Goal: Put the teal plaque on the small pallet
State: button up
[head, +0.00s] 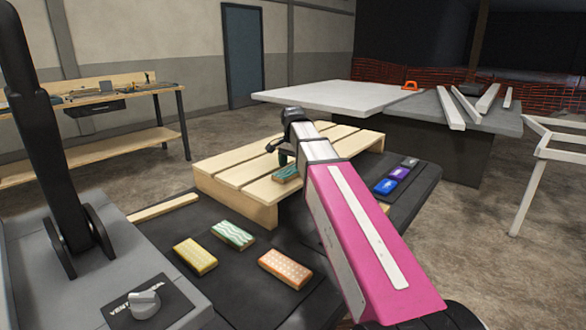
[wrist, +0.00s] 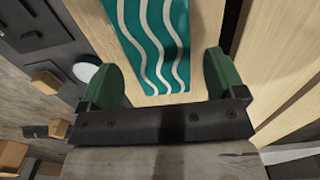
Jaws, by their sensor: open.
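The teal plaque (head: 286,173), with white wavy lines, appears to lie on the slats of the small wooden pallet (head: 245,184), near its front middle. In the wrist view the teal plaque (wrist: 155,40) lies flat over pale wood, its near end between the two green fingers. My gripper (head: 291,158) is at the plaque, partly hidden by my pink and white arm. In the wrist view my gripper (wrist: 163,80) is open, with a visible gap beside the plaque. Whether a finger touches it I cannot tell.
A pale green wavy plaque (head: 233,234), a yellow plaque (head: 195,257) and an orange plaque (head: 285,269) lie on the dark surface in front of the pallet. Blue (head: 385,186), purple (head: 398,173) and grey (head: 410,162) blocks lie to the right. A knob (head: 145,303) is front left.

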aim_at(293, 169)
notch_tip(293, 169, up, 11)
dwell(0.4)
